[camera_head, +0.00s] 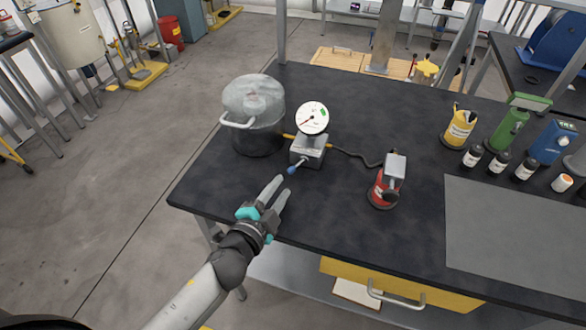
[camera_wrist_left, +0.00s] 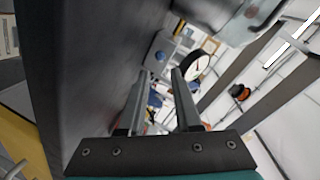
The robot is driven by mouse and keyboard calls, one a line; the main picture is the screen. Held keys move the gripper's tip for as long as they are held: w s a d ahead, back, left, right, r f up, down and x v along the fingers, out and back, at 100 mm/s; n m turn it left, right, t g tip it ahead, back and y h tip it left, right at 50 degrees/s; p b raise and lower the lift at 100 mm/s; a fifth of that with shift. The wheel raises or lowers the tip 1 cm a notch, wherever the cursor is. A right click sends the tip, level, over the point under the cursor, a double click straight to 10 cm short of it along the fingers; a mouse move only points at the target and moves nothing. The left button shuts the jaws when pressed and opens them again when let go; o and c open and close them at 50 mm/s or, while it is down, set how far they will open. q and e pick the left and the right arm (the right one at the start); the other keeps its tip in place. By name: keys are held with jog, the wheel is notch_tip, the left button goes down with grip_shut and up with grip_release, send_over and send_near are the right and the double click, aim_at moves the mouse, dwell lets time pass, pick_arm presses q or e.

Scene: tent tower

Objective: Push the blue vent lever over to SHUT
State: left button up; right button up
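The blue vent lever (camera_head: 292,170) is a short rod with a blue knob. It sticks out toward the front left from a grey metal box (camera_head: 308,151) that carries a round white gauge (camera_head: 312,118). My left gripper (camera_head: 278,190) is just in front of the knob, with its two grey fingers parted and nothing seen between them. In the left wrist view, the blue knob (camera_wrist_left: 160,56) shows beyond the fingers (camera_wrist_left: 156,82), apart from them. Any SHUT marking is too small to read. My right gripper is not in view.
A large metal pot (camera_head: 258,135) stands left of the gauge box. A red can-like device (camera_head: 384,190) stands to the right, joined by a black hose. Bottles and a grey mat (camera_head: 510,225) lie farther right. The black bench front is clear.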

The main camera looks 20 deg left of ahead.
aim_at(292, 171)
pick_arm(q)
jog(key=x, duration=0.8)
jog(key=shift+w+f+b, duration=0.1)
jog(key=shift+w+b, duration=0.1)
jog(key=shift+b, duration=0.2)
grip_shut()
